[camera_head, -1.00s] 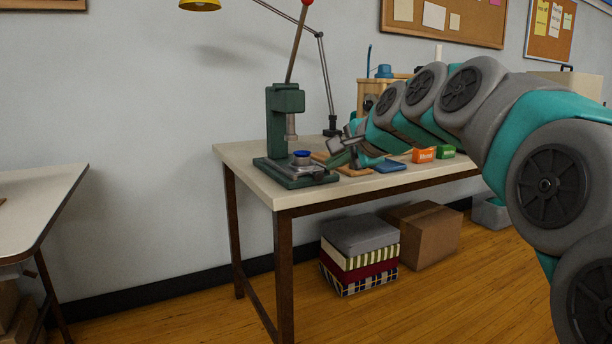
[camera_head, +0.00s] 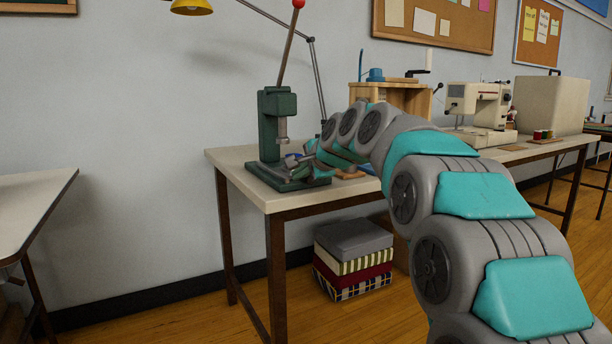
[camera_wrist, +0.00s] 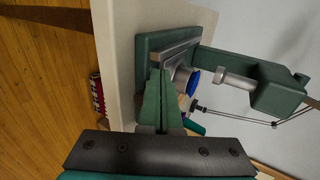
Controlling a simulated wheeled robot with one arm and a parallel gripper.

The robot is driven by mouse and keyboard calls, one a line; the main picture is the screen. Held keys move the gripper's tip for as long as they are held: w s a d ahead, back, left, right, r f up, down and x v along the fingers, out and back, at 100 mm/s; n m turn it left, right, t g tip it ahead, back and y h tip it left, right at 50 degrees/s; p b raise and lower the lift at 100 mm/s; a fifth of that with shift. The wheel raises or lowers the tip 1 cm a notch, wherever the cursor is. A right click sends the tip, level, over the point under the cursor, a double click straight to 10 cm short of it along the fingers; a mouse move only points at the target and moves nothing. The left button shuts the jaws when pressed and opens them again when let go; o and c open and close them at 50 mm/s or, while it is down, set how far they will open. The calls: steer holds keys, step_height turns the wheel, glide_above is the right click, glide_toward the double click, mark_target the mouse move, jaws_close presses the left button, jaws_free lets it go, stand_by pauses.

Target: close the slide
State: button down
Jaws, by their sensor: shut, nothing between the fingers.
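The green press (camera_head: 268,125) stands on the near left end of the table, its lever with a red ball raised. Its grey metal slide (camera_wrist: 176,52) lies on the green base (camera_wrist: 150,42) in the wrist view, with a round silver die holding a blue piece (camera_wrist: 193,83) on it. In the head view my gripper (camera_head: 308,163) partly hides the slide.
The table (camera_head: 232,158) carries a wooden shelf unit (camera_head: 395,97) and lamp behind my arm. A sewing machine (camera_head: 480,103) and beige case (camera_head: 551,103) stand farther right. Stacked fabric (camera_head: 353,262) sits on the floor below. Another table (camera_head: 30,195) is at left.

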mark_target(282, 167)
steer(key=shift+w+a+r, duration=0.1)
steer(key=shift+w+a, duration=0.1)
steer(key=shift+w, duration=0.05)
stand_by(0.3)
steer(key=shift+w+a+r, duration=0.1)
steer(key=shift+w+a, duration=0.05)
steer(key=shift+w, duration=0.05)
steer(key=w+a+p, duration=0.1)
steer(key=w+p, duration=0.1)
steer(key=w+a+p, duration=0.1)
steer(key=p, duration=0.1)
steer(key=w+a+p, duration=0.1)
steer(key=w+p, duration=0.1)
steer(key=shift+w+a, duration=0.3)
steer(key=shift+a, duration=0.05)
steer(key=shift+w+a, duration=0.15)
steer(key=shift+w, duration=0.05)
